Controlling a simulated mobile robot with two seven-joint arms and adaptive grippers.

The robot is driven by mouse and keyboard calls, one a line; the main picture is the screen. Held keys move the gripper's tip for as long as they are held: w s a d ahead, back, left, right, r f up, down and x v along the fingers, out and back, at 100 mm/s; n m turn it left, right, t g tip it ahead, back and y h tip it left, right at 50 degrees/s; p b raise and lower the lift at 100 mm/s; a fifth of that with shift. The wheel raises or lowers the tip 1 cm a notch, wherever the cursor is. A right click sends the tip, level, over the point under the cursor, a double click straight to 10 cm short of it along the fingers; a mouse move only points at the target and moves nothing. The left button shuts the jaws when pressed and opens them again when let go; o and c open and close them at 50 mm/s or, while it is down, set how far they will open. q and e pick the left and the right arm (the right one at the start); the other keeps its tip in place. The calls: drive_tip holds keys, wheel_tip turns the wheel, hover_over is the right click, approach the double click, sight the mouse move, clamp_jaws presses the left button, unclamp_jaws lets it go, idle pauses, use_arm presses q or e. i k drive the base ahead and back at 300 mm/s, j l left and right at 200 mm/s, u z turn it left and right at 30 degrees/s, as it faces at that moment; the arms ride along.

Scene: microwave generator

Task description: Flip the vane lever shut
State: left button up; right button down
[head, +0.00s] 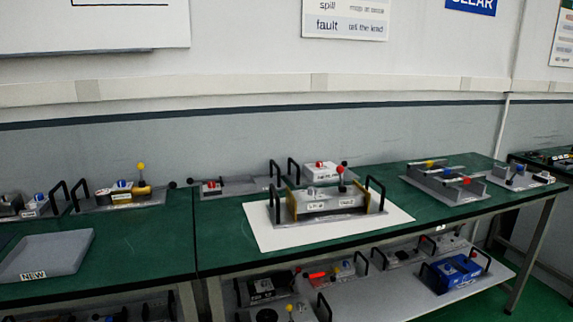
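A grey and brass-coloured unit (325,202) with small white labels stands on a white sheet (268,235) on the green bench. The labels are too small to read, so I cannot tell for sure that this is the vane lever. Neither of my grippers is in view.
Another box with a red knob (320,170) stands close behind. A yellow-knobbed unit (124,190) stands at left, a grey block unit (445,182) at right. A grey tray marked NEW (50,253) lies front left. A lower shelf (400,297) holds several units.

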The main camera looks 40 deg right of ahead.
sight(339, 170)
drive_tip(key=l+u, duration=0.15)
drive_tip(key=l, duration=0.3)
drive_tip(key=l+u, duration=0.15)
drive_tip(key=l, duration=0.25)
drive_tip(key=k+l+u, duration=0.2)
drive_tip(key=l, duration=0.25)
drive_tip(key=l+u, duration=0.15)
drive_tip(key=l, duration=0.25)
drive_tip(key=k+l+u, duration=0.15)
drive_tip(key=l, duration=0.25)
drive_tip(key=k+l+u, duration=0.15)
drive_tip(key=l, duration=0.25)
drive_tip(key=k+l, duration=0.15)
drive_tip(key=l, duration=0.25)
drive_tip(key=k+l, duration=0.1)
drive_tip(key=l, duration=0.3)
drive_tip(key=k+l, duration=0.15)
drive_tip(key=l, duration=0.2)
drive_tip(key=k+l, duration=0.1)
drive_tip(key=l, duration=0.3)
drive_tip(key=k+l, duration=0.15)
drive_tip(key=l, duration=0.25)
drive_tip(key=k+l+u, duration=0.1)
drive_tip(key=l, duration=0.3)
